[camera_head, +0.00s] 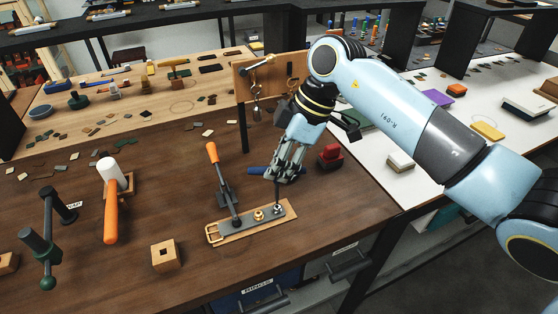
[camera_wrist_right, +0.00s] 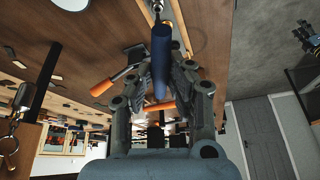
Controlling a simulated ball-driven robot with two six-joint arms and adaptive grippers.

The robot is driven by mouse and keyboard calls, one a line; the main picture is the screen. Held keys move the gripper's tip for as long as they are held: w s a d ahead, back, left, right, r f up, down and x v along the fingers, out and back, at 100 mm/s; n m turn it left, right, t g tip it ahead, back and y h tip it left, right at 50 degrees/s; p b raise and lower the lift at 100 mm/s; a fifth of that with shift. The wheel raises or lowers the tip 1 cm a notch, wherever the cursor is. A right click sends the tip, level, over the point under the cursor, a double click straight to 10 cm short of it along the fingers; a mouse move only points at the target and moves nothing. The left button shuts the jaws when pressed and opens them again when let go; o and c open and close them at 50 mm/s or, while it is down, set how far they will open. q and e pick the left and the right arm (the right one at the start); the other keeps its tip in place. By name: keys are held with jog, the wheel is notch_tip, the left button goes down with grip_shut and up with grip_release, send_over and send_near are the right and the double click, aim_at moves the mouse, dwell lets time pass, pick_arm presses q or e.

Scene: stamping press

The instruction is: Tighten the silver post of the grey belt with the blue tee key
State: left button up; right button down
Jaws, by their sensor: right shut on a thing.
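My right gripper (camera_head: 280,174) is shut on the blue handle of the tee key (camera_head: 258,170), which sticks out to the left of the fingers. The key's thin shank points down at the silver post (camera_head: 278,208) near the right end of the grey belt (camera_head: 238,224). I cannot tell whether its tip is seated on the post. The belt lies on a wooden board, with a brass post (camera_head: 258,215) beside the silver one. In the right wrist view the blue handle (camera_wrist_right: 161,62) shows between the fingers (camera_wrist_right: 160,82). My left gripper is out of view.
An orange-handled clamp (camera_head: 222,180) stands at the belt's left. A wooden block (camera_head: 165,254), a white-headed mallet (camera_head: 110,200) and a dark green-handled tool (camera_head: 42,245) are farther left. A red object (camera_head: 330,156) sits right of the gripper. A hanging-tool panel (camera_head: 270,78) stands behind.

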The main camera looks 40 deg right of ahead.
dwell(0.4)
jog(key=shift+p, duration=0.35)
jog(key=shift+f, duration=0.2)
jog(key=shift+f+b, duration=0.45)
jog(key=shift+f, duration=0.2)
jog(key=shift+f, duration=0.1)
dwell(0.5)
jog(key=shift+p, duration=0.3)
